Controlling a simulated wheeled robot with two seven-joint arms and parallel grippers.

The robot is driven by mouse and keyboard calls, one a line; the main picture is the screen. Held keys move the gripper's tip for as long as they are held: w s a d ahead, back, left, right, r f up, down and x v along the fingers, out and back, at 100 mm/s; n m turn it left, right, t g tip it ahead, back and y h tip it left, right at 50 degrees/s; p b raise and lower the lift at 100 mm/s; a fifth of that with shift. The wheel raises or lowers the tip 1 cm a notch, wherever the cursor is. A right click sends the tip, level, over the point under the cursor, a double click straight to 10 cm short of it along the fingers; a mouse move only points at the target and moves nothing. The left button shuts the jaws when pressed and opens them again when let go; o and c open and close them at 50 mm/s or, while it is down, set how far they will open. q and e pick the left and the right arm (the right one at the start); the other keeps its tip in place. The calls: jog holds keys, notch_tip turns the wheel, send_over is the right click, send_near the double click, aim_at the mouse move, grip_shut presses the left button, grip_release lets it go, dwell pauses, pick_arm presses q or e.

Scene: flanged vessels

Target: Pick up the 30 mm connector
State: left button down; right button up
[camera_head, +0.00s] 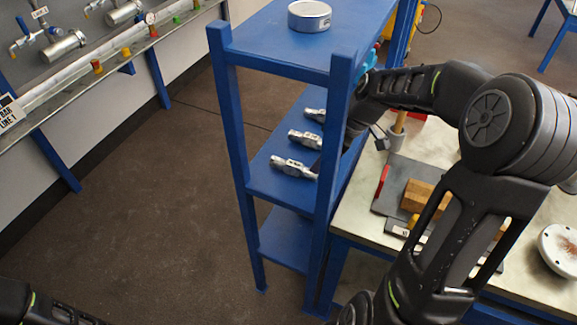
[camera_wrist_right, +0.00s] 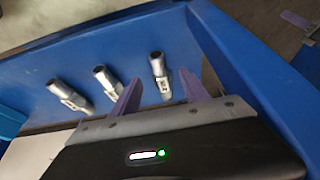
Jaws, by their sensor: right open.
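Three silver metal connectors lie in a row on the middle shelf of the blue rack: the back one (camera_head: 316,114), the middle one (camera_head: 305,138) and the front one (camera_head: 293,166). Their size markings are too small to read, so I cannot tell which is 30 mm. In the right wrist view, my right gripper (camera_wrist_right: 160,88) is open, its purple fingers on either side of the rightmost connector (camera_wrist_right: 160,75). It does not grip that connector. The other two connectors (camera_wrist_right: 106,80) (camera_wrist_right: 68,95) lie to the left. In the head view a rack post and my arm mostly hide this gripper.
The blue rack (camera_head: 262,50) has upright posts close to my right arm. A round silver part (camera_head: 309,16) sits on its top shelf. A workbench (camera_head: 350,215) with a wooden block (camera_head: 424,199) stands right of the rack. The floor at left is clear.

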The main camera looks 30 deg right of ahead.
aim_at(294, 168)
jog(key=shift+x, duration=1.25)
jog(key=shift+w+a+f+p, duration=0.1)
jog(key=shift+w+f+p, duration=0.1)
jog(key=shift+f+p, duration=0.3)
jog(key=x, duration=0.4)
jog(key=shift+w+p, duration=0.15)
jog(key=shift+p, duration=0.15)
grip_shut()
